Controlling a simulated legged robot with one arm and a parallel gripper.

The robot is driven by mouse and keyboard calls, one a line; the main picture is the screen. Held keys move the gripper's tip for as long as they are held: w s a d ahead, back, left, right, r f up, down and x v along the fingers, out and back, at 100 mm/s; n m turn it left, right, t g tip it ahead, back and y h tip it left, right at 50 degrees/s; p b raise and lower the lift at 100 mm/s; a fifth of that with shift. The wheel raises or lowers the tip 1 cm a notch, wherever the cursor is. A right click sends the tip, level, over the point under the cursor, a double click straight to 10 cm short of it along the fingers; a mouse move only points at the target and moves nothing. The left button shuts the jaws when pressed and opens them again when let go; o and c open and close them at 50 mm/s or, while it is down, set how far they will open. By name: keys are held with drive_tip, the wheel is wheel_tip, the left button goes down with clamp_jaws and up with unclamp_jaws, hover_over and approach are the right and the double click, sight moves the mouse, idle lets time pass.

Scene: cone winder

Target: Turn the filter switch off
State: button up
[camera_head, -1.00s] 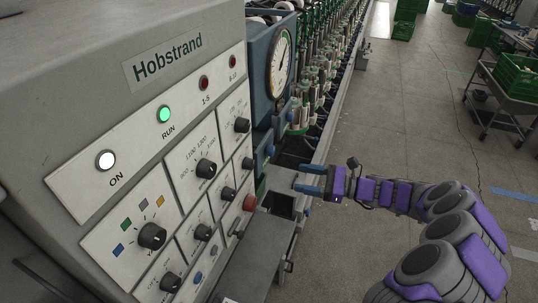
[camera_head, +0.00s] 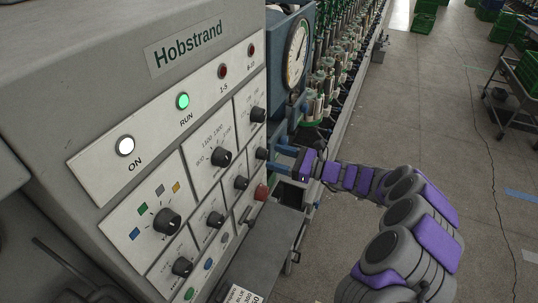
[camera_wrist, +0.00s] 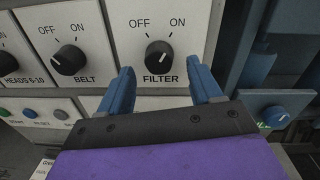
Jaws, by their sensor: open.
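The filter switch (camera_wrist: 159,56) is a black round knob on a white plate, with OFF printed at its upper left, ON at its upper right and FILTER below. The fingers appear apart from the knob. In the head view my gripper (camera_head: 277,156) is at the right edge of the panel, by a small black knob (camera_head: 262,153).
The belt knob (camera_wrist: 69,60) is left of the filter switch. A blue knob (camera_wrist: 275,115) is at the right. In the head view, a red button (camera_head: 261,192) sits below my gripper. A grey shelf (camera_head: 262,248) juts out under the panel. Open floor lies right.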

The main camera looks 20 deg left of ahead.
sight(267, 154)
drive_tip(key=shift+w+a, duration=0.1)
drive_tip(key=shift+a, duration=1.65)
drive_tip(key=shift+c, duration=0.3)
drive_tip(key=c, duration=1)
